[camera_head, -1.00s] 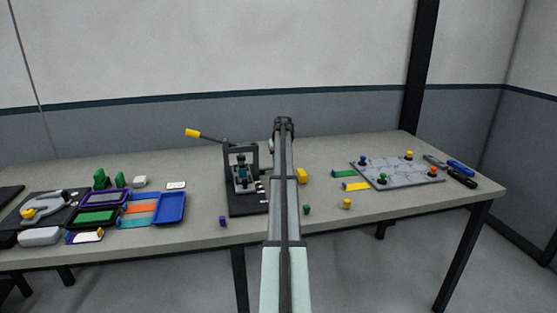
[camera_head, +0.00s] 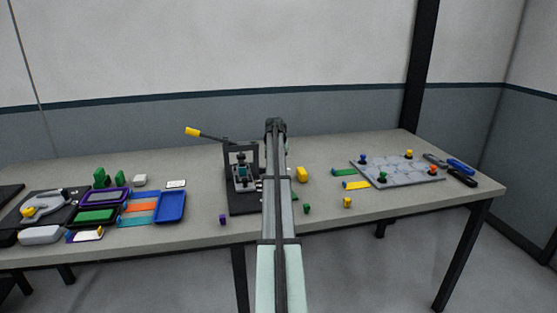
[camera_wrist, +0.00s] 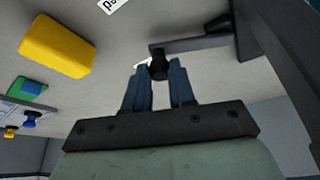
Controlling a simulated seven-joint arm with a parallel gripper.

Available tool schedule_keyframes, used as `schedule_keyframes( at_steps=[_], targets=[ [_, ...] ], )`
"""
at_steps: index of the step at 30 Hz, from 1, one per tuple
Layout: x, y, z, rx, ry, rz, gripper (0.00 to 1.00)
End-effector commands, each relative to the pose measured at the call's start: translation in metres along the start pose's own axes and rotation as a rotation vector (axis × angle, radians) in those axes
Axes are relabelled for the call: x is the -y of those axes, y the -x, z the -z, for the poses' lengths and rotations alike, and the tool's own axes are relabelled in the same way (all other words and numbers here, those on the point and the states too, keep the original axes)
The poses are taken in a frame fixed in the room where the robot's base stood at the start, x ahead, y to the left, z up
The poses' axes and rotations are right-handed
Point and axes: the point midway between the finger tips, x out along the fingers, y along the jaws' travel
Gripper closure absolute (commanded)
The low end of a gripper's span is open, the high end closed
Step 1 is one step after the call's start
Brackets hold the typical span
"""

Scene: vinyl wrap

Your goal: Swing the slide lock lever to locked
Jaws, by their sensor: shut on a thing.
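The slide lock lever (camera_wrist: 195,44) shows in the wrist view as a dark flat bar beside a dark frame post, with a black round knob (camera_wrist: 158,69) at its free end. My gripper (camera_wrist: 160,76) has its two blue fingers shut on that knob. In the head view a small black press (camera_head: 241,178) with a yellow-tipped handle (camera_head: 192,132) stands mid-table. My arm covers the press's right side there, so the lever and my fingertips are hidden. I cannot tell the lever's locked mark.
A yellow block (camera_wrist: 57,45) lies left of my fingers in the wrist view; it also shows right of my arm (camera_head: 301,174). Trays, including a blue one (camera_head: 171,207), stand left of the press. A grey board with colored knobs (camera_head: 400,173) lies at right.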

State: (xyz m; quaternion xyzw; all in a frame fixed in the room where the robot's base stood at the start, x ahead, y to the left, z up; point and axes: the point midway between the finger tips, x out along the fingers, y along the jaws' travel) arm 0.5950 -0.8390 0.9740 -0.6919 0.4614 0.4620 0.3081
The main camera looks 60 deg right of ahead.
Motion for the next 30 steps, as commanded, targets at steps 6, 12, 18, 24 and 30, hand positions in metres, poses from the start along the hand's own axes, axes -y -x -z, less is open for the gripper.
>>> schedule_keyframes(
  at_steps=[6,12,18,24,30],
  targets=[
    [0.003,0.004,-0.011,0.0,-0.121,-0.051,1.0],
    [0.004,0.006,-0.016,0.001,-0.192,-0.08,1.0],
    [0.004,0.007,-0.018,0.001,-0.222,-0.092,1.0],
    [0.004,0.007,-0.018,0.001,-0.226,-0.094,1.0],
    [0.004,0.007,-0.018,0.002,-0.225,-0.093,0.74]
  ],
)
